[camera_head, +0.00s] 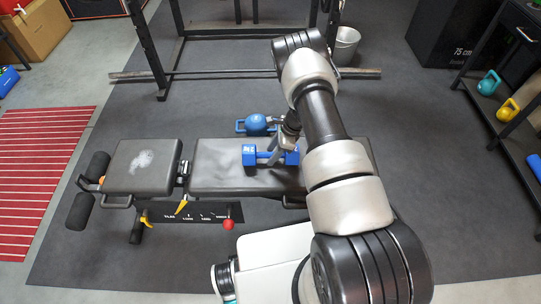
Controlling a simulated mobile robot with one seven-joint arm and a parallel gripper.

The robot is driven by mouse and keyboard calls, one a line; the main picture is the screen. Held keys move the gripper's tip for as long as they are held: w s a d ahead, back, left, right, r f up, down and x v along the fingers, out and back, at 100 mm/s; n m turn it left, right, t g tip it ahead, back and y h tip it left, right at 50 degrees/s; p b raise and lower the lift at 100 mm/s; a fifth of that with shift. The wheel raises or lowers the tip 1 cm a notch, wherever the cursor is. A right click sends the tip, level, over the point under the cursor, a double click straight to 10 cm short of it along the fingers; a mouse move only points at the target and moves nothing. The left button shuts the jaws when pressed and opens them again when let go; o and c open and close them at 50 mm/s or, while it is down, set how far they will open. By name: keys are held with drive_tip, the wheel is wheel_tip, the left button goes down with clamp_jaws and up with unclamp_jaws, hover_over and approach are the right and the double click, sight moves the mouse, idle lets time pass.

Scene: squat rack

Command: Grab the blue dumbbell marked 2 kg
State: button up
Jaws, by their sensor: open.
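A blue dumbbell (249,156) lies on the black pad of the weight bench (215,182), right of the bench's middle. White marks show on its end faces, too small to read. My gripper (272,157) reaches down over the dumbbell's middle, around or just above its handle; I cannot tell which. It is open, and its fingertips are partly hidden against the dumbbell. My arm covers the bench's right end.
A barbell (215,74) and rack cross the back, with a metal bucket (346,45). A shelf at right holds a teal kettlebell (489,83) and a yellow kettlebell (508,110). A striped red mat (40,170) lies left.

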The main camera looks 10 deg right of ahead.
drive_tip(key=shift+c, duration=0.4)
clamp_jaws()
idle(0.9)
drive_tip(key=shift+w+r, duration=0.2)
drive_tip(key=shift+r, duration=0.1)
